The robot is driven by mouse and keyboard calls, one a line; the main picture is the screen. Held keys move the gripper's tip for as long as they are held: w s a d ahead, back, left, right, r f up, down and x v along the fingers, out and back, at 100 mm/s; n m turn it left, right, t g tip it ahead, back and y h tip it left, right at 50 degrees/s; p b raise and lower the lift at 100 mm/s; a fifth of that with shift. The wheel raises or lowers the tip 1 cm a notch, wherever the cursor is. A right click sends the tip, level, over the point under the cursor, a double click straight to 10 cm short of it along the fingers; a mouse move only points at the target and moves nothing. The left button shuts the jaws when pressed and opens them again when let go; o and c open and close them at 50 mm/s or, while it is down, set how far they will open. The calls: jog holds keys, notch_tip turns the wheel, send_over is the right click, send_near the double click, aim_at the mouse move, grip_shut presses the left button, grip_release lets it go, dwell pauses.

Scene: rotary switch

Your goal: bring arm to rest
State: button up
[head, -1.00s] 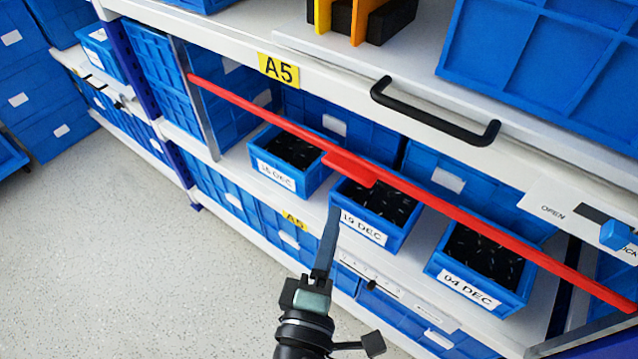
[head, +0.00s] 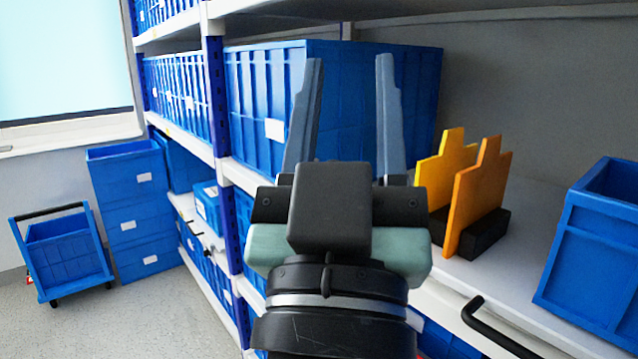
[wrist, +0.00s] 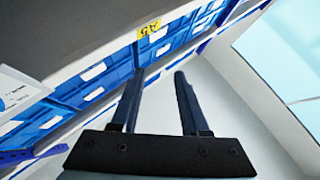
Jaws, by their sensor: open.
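My gripper (head: 349,62) is raised in the middle of the head view, in front of the shelving, with its two long grey-blue fingers pointing up and wide apart. Nothing is between them. The wrist view also shows my gripper (wrist: 159,75) open and empty, with both fingers apart from any surface. No rotary switch can be made out in either current view. My gripper and wrist hide part of the shelf behind them.
A large blue crate (head: 262,100) stands on the shelf behind my gripper. Yellow and orange upright plates (head: 478,205) and a blue bin (head: 595,250) are to the right, above a black handle (head: 500,330). Stacked blue boxes (head: 128,215) and a trolley (head: 62,255) stand left, beside open floor.

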jog(key=s+a+r+t+y+p, duration=0.1)
jog(key=r+p, duration=0.9)
jog(key=r, duration=0.3)
jog(key=s+a+r+y+p, duration=0.1)
jog(key=s+r+p, duration=0.1)
jog(key=r+p, duration=0.8)
notch_tip(320, 180, up, 3)
jog(key=shift+s+f+t+y+p, duration=0.2)
jog(key=shift+t+y+p, duration=0.1)
jog(key=shift+t+p, duration=0.1)
jog(key=shift+d, duration=0.1)
